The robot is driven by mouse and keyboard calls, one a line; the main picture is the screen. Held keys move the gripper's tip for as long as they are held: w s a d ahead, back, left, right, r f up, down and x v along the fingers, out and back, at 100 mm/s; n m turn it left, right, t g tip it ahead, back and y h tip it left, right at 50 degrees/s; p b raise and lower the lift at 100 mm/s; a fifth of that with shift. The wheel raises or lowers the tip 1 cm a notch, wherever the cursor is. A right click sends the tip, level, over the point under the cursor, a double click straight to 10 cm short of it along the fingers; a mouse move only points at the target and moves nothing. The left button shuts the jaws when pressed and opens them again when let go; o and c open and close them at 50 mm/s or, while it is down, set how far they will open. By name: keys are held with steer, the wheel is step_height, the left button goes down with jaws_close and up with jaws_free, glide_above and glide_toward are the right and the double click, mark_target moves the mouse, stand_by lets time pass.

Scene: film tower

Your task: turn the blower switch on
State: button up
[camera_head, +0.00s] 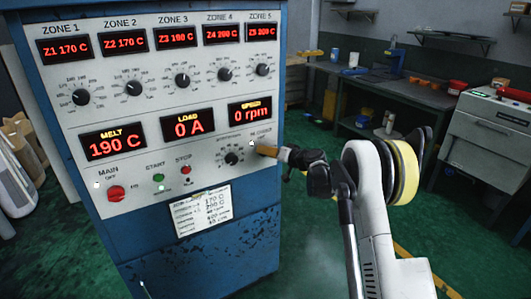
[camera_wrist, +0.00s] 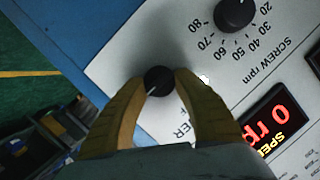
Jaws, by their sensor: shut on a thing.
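The blower switch (camera_wrist: 158,80) is a small round black knob with a white pointer line. It sits on the grey panel, near the panel's edge, beside a partly covered label ending in "WER". My gripper (camera_wrist: 161,88) has its two tan fingers on either side of the knob, shut on it. In the head view my gripper (camera_head: 268,150) reaches the right side of the panel, below the speed display. It hides the blower switch there, and the switch's "off" and "on" marks cannot be read clearly.
The screw rpm dial (camera_wrist: 235,12) is close to the blower switch; it also shows in the head view (camera_head: 232,158). The speed display (camera_head: 250,112) reads 0 rpm. A red main switch (camera_head: 116,193) is at lower left. A workbench (camera_head: 375,90) stands behind at right.

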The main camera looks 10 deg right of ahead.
steer(key=o, duration=1.2)
steer(key=v, duration=1.2)
steer(key=shift+r, duration=0.15)
